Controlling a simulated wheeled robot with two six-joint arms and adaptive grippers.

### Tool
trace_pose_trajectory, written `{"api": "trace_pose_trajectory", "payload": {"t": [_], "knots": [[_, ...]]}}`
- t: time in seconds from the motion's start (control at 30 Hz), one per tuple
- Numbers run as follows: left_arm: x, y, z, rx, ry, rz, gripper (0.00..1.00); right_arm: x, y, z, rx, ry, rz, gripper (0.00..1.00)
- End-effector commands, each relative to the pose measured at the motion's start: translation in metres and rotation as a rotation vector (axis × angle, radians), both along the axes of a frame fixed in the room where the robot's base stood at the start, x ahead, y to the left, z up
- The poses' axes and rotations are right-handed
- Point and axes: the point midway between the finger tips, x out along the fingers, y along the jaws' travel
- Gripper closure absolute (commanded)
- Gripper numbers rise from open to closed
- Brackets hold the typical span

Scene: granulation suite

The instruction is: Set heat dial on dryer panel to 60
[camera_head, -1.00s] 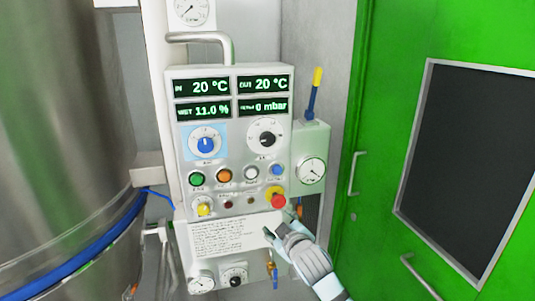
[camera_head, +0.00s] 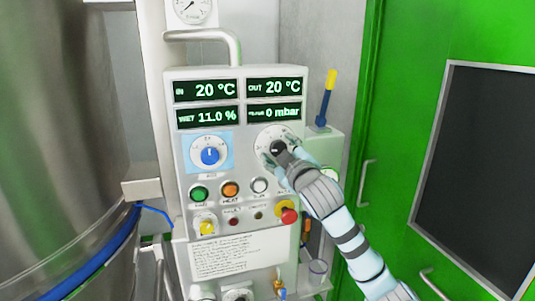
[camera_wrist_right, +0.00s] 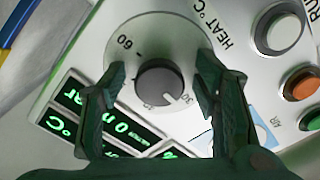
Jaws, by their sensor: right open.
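The heat dial (camera_head: 261,140) is a white round plate with a dark knob (camera_wrist_right: 158,80) on the upper right of the dryer panel (camera_head: 177,160). My right gripper (camera_head: 280,152) is at this dial and hides part of it. In the right wrist view, its open fingers (camera_wrist_right: 161,70) stand on either side of the knob, with gaps visible. The scale shows 60 and 30, appearing turned over in that view. A pale mark on the knob lies towards the 30 side. Finger contact with the plate cannot be told. My left gripper is out of view.
The blue air knob (camera_head: 210,156) sits left of the heat dial. Green (camera_head: 198,194) and orange (camera_head: 230,190) buttons and a red knob (camera_head: 289,216) are below. Displays (camera_head: 208,91) read 20 °C, 20 °C, 11.0 % and 0 mbar. A green door stands at right.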

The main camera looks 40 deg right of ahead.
Motion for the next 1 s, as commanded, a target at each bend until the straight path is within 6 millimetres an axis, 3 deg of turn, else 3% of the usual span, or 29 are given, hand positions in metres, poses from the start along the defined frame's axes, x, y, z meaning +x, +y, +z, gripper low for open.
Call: {"api": "trace_pose_trajectory", "payload": {"t": [0.2,0.5,1.0], "knots": [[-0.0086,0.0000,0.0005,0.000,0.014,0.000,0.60,0.0060,0.0076,0.0014,0.003,-0.002,0.015,0.45],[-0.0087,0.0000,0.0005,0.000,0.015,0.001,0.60,0.0062,0.0080,0.0011,0.002,-0.001,0.015,0.92],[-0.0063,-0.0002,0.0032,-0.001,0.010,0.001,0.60,0.0049,0.0055,0.0008,0.088,-0.030,0.011,0.92]]}}
